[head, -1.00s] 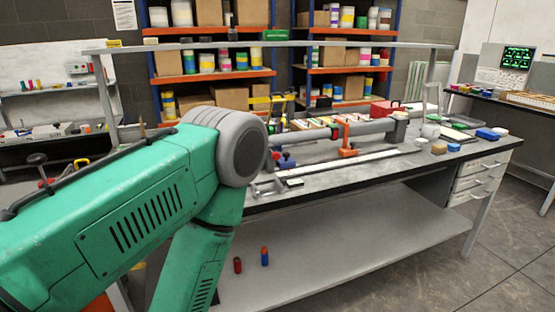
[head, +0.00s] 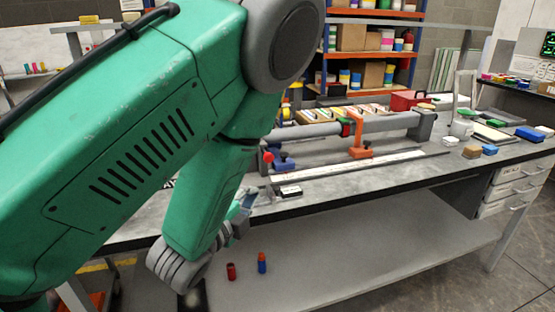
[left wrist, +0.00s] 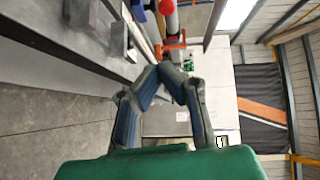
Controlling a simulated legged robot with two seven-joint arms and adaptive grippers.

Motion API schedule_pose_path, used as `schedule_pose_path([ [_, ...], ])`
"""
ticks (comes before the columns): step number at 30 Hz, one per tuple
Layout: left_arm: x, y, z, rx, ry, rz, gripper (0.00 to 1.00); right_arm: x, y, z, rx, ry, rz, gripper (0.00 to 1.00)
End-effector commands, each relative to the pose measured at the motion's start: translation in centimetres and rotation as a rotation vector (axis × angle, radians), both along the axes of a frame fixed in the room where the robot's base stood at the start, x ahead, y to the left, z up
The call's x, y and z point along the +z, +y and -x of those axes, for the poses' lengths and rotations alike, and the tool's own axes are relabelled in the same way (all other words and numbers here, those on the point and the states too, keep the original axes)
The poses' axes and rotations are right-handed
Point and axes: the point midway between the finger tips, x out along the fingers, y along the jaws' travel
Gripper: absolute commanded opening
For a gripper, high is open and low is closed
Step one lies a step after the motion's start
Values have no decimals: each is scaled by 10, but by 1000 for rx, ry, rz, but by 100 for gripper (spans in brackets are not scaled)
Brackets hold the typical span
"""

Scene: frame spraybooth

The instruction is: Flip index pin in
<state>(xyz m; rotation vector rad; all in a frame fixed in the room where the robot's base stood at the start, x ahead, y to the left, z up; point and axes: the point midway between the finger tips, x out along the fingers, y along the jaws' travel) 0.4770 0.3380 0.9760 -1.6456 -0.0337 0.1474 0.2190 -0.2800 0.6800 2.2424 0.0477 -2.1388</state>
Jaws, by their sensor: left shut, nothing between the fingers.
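A fixture with a long grey tube (head: 310,130) lies along the bench. At its near left end are a red ball knob (head: 268,157) and a blue clamp (head: 285,161). An orange bracket (head: 359,140) stands farther right around the tube. I cannot tell which part is the index pin. My left gripper (head: 243,203) is partly hidden behind my forearm, near the bench's front edge, below and left of the red knob. In the left wrist view the fingers (left wrist: 171,72) are shut and empty, with the red knob (left wrist: 166,7) and orange bracket (left wrist: 173,45) beyond. My right gripper is out of view.
The bench (head: 400,178) has a dark front edge. A ruler-like strip (head: 350,165) lies before the tube. A red box (head: 408,100) and small blocks (head: 472,152) stand farther right. A red can (head: 231,271) and a blue can (head: 262,262) stand on the lower shelf.

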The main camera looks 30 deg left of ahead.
Motion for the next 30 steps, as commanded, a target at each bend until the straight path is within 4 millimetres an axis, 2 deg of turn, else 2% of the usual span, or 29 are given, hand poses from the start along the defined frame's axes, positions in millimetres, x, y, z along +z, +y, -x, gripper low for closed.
schedule_pose_path([
  [4, 11, -1, -1, -9, -34, -41, 0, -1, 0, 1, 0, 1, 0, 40],
  [12, 9, 0, -3, -8, -30, -38, 0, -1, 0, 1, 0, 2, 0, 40],
  [17, 6, 0, -8, -8, -33, -37, 0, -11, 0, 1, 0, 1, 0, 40],
  [26, 3, 2, -28, -8, -36, -38, 0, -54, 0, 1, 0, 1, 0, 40],
  [30, 7, 6, -58, -7, -34, -35, 0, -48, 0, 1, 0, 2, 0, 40],
])
